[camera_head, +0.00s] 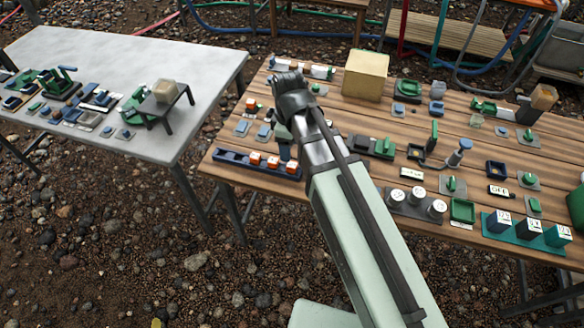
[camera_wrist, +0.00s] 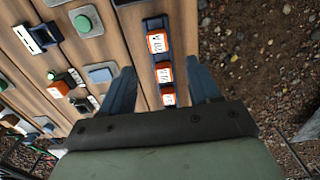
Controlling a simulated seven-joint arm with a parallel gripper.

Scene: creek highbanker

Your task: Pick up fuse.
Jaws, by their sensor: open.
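No part is plainly marked as the fuse at this size. The likeliest are the small orange blocks with white printed faces in a dark blue rail (camera_head: 230,157) at the table's near left edge. They are a left block (camera_head: 254,157), a middle block (camera_head: 272,162) and a right block (camera_head: 291,167). In the wrist view the rail's blocks (camera_wrist: 157,43) run in a line toward the gap between my fingers. My gripper (camera_wrist: 163,84) is open and empty, above the rail, with a finger on either side of the row. In the head view my wrist and arm hide part of the table.
The wooden table (camera_head: 340,108) is crowded with small parts. A tan box (camera_head: 365,75) stands at the back, round white-topped parts (camera_head: 396,196) at the front. Another orange block (camera_head: 251,104) lies behind the rail. A grey table (camera_head: 150,60) stands left, across a gravel gap.

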